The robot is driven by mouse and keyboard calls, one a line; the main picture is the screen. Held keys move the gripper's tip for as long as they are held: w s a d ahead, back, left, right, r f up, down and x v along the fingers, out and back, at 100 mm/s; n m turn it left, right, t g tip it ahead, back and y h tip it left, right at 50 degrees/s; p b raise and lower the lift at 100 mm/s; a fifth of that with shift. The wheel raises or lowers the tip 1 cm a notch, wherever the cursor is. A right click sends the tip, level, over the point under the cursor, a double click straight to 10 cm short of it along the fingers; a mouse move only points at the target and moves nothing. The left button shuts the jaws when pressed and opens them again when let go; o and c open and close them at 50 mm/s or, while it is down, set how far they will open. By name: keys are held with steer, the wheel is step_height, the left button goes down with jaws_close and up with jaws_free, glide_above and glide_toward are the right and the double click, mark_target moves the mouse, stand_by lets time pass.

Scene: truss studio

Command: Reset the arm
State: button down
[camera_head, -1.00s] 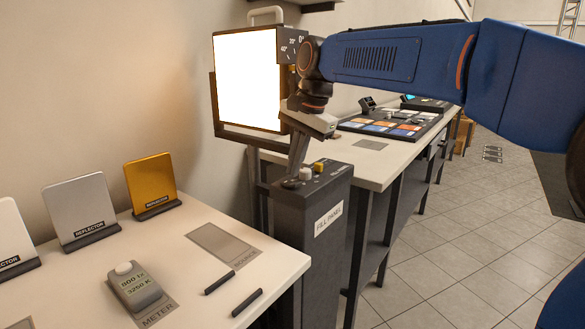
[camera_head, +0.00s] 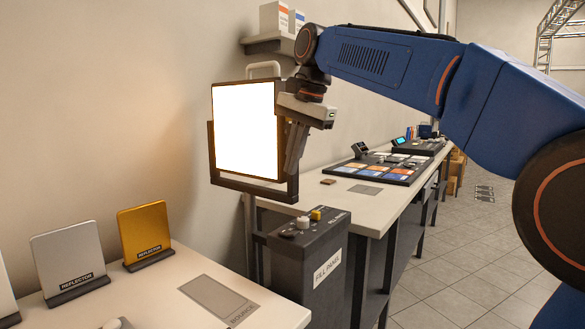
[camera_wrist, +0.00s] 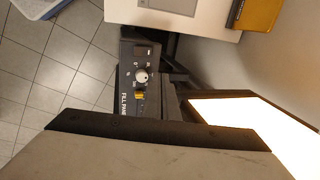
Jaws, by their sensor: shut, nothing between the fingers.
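My blue arm reaches in from the right in the head view. My gripper (camera_head: 292,172) hangs from its end, pointing down with its fingers shut and empty. It is above the dark fill panel control box (camera_head: 285,260), apart from its top, and overlaps the right edge of the lit panel (camera_head: 245,130) in the picture. The wrist view looks down on the control box (camera_wrist: 127,62), with its white knob (camera_wrist: 141,77) and yellow switch (camera_wrist: 139,96). The lit panel (camera_wrist: 255,118) is at its lower right. A large grey shape fills the bottom of the wrist view.
A white table (camera_head: 185,318) at front left carries silver (camera_head: 68,257) and gold (camera_head: 145,232) reflectors. A long bench (camera_head: 345,212) with a colour-button console (camera_head: 385,168) runs behind the box. A wall shelf (camera_head: 262,45) is behind my arm. The tiled floor at right is open.

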steer(key=shift+d, duration=0.1)
steer(key=s+d+f+n, duration=0.2)
steer(key=s+d+f, duration=0.35)
steer(key=d, duration=0.35)
steer(key=s+d+f+n+t+h, duration=0.1)
steer(key=s+d+f+n, duration=0.1)
steer(key=s+d+f, duration=0.3)
steer(key=s+d+f+n+t, duration=0.1)
steer(key=s+d+f, duration=0.5)
steer(key=s+f, duration=0.5)
steer(key=s+d+f+n+h, duration=0.1)
steer(key=s+d+f, duration=0.5)
steer(key=f, duration=0.8)
steer(key=shift+s+n+t+h, duration=0.35)
steer(key=shift+s+n, duration=0.45)
steer(key=shift+s, duration=0.35)
